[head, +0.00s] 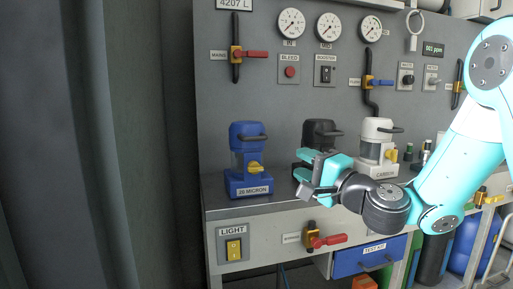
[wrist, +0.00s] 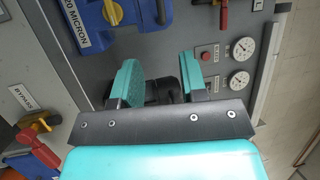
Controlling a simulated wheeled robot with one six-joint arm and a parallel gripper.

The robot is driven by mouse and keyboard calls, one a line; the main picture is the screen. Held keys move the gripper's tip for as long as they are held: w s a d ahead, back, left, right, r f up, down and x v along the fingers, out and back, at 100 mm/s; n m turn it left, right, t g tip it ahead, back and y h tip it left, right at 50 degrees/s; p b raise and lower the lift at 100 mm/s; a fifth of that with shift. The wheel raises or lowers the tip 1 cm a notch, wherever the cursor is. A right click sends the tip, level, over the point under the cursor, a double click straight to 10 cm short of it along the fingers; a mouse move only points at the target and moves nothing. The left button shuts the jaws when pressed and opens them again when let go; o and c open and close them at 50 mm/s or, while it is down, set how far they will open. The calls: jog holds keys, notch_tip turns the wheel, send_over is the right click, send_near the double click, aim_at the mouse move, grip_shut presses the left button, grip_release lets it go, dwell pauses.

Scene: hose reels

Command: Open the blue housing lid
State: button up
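The blue housing (head: 238,162) stands upright on the bench at the left, labelled "20 MICRON". Its blue lid (head: 241,130) has a dark handle (head: 254,138) and sits down on the body, looking closed. A yellow latch or valve (head: 255,168) is on its front. In the wrist view the blue housing (wrist: 125,38) is at the top left, partly cut off. My gripper (head: 308,172) is to the right of the blue housing, apart from it, in front of the black housing. In the wrist view its two teal fingers (wrist: 158,70) are spread with nothing held.
A black housing (head: 320,130), partly hidden by my gripper, and a white housing (head: 377,142) labelled "CARBON" stand to the right. Gauges (head: 328,27) and valves line the panel behind. A red-handled valve (head: 328,241) and blue drawer (head: 368,257) are below the bench edge.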

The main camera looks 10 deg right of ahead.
aim_at(258, 139)
jog(key=p+x, duration=1.1)
jog(key=x, duration=0.4)
jog(key=shift+a+r, duration=0.1)
jog(key=shift+a, duration=0.15)
jog(key=shift+x, duration=0.8)
jog(key=shift+f, duration=0.2)
grip_shut()
